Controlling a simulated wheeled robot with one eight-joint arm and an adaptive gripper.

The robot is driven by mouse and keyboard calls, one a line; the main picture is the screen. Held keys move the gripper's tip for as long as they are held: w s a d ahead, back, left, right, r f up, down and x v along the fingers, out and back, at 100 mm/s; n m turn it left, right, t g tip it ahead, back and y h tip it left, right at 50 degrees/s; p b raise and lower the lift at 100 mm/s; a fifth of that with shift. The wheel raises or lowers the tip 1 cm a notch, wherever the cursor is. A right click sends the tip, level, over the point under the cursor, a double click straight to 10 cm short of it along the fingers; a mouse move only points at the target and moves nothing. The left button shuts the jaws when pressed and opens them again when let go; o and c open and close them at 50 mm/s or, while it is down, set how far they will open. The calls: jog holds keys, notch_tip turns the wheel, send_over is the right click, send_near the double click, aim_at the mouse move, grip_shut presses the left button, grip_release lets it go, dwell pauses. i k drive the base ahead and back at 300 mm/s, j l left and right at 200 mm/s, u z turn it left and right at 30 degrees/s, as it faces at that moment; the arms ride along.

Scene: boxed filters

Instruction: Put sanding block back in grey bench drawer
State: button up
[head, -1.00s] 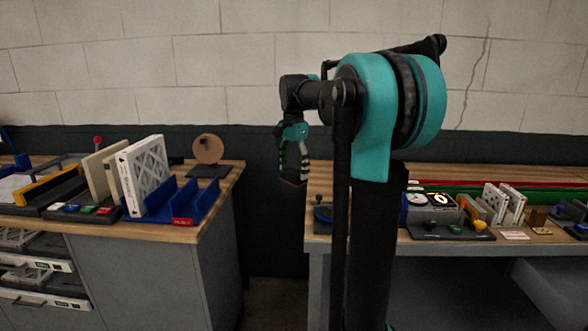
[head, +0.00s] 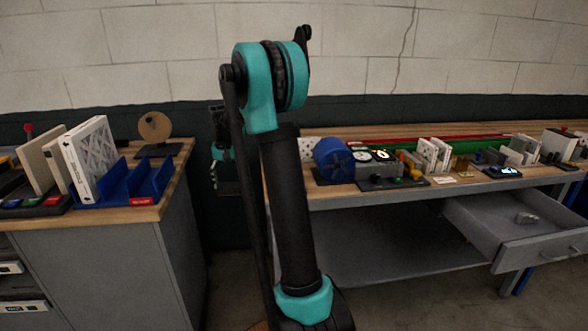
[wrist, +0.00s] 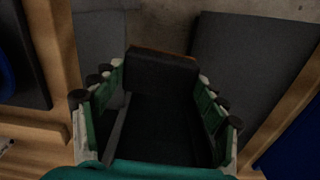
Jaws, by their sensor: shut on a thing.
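My gripper (wrist: 160,82) is shut on the sanding block (wrist: 162,74), a dark block with a brown edge, held between both fingers in the wrist view. In the head view my gripper (head: 217,172) hangs between the two benches, partly behind my arm; the block cannot be made out clearly there. The grey bench drawer (head: 550,245) is pulled open under the right bench, well to the right of my gripper. A small light-grey item (head: 526,217) lies inside it.
The left bench (head: 150,208) carries a blue rack (head: 150,187) and a white boxed filter (head: 88,160). The right bench top (head: 345,190) holds a blue round thing (head: 333,159), gauges and small boxes. A gap with open floor lies between the benches.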

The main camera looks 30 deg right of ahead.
aim_at(507, 224)
jog(key=k, duration=1.1)
jog(key=k+z, duration=0.15)
jog(key=z, duration=1.45)
jog(key=i+j+z, duration=0.7)
jog(key=j+z, duration=0.15)
